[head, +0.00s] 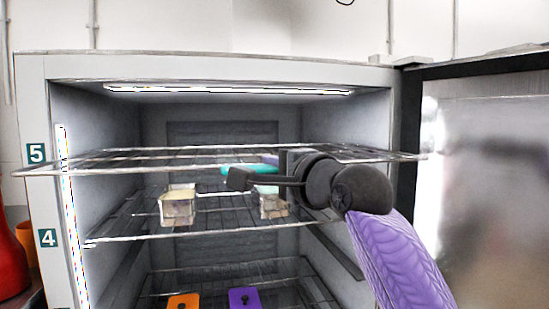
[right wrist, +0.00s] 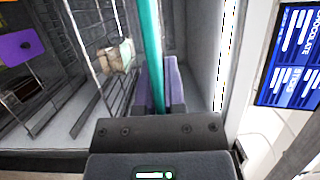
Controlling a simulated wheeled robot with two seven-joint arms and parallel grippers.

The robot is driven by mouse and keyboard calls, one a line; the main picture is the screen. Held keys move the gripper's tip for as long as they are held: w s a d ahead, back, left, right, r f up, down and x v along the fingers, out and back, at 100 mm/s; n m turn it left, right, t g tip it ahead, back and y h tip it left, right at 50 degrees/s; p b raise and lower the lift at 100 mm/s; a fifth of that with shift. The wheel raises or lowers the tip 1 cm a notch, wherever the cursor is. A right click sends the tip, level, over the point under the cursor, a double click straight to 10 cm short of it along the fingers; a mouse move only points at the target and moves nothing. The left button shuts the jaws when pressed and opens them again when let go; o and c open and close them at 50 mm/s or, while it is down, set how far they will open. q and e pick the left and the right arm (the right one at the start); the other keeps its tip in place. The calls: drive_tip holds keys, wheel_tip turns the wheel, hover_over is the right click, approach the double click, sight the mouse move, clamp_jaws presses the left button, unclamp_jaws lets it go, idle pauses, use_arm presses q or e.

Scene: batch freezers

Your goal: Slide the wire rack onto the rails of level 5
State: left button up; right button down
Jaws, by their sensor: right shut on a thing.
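The wire rack (head: 120,160) is a flat, thin metal grid at about the height of the label 5 (head: 37,153) in the head view. Its near edge sticks out in front of the freezer opening and overlaps both side walls in the picture. A teal strip (head: 240,169) shows at its middle. My right gripper (head: 255,170) is at this strip, partly hidden by the rack's wires. In the right wrist view the purple fingers (right wrist: 158,85) are shut on the teal strip. I cannot tell whether the rack touches the level 5 rails. My left gripper is not in view.
The level 4 rack (head: 130,238) below carries two small tubs, one at left (head: 178,207) and one at right (head: 271,205). Lower down are an orange lid (head: 183,301) and a purple lid (head: 244,300). The open freezer door (head: 490,180) stands at right.

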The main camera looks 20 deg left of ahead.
drive_tip(key=shift+w+a+r+p, duration=0.2)
drive_tip(key=shift+w+a+p, duration=0.35)
drive_tip(key=shift+p, duration=0.85)
drive_tip(key=shift+w+a+f, duration=0.1)
drive_tip(key=shift+w+a, duration=0.5)
drive_tip(key=shift+w, duration=0.1)
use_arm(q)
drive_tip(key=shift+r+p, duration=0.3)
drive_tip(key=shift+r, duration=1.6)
use_arm(e)
drive_tip(key=shift+w+a, duration=0.15)
drive_tip(key=shift+w, duration=0.5)
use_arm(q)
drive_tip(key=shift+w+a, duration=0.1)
use_arm(e)
drive_tip(key=shift+w+a, duration=0.1)
